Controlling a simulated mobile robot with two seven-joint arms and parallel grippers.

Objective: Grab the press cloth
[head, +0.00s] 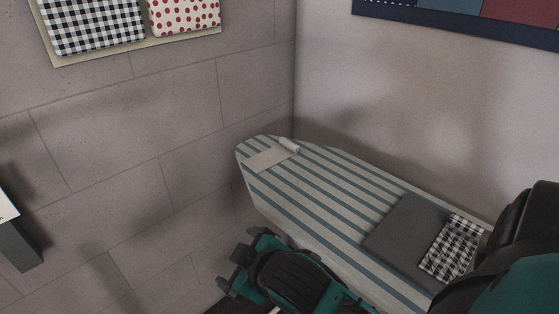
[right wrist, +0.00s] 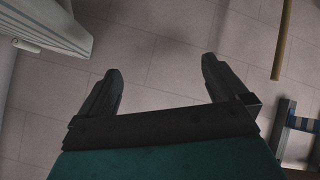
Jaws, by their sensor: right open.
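A cream cloth (head: 270,158) lies flat near the narrow far end of the striped ironing board (head: 310,185), with a rolled part at its right edge. A folded black-and-white checked cloth (head: 453,247) lies on a dark grey mat (head: 403,232) nearer me. I cannot tell for sure which is the press cloth. My right gripper (head: 238,262) is beside the board's near left edge, apart from both cloths. My left gripper is not in view.
Walls meet behind the board's far end. A framed panel with checked and dotted cloth (head: 95,24) hangs at upper left. A grey object (head: 20,245) juts in at left. The right wrist view shows a pale object (right wrist: 45,25) and a wooden pole (right wrist: 283,40).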

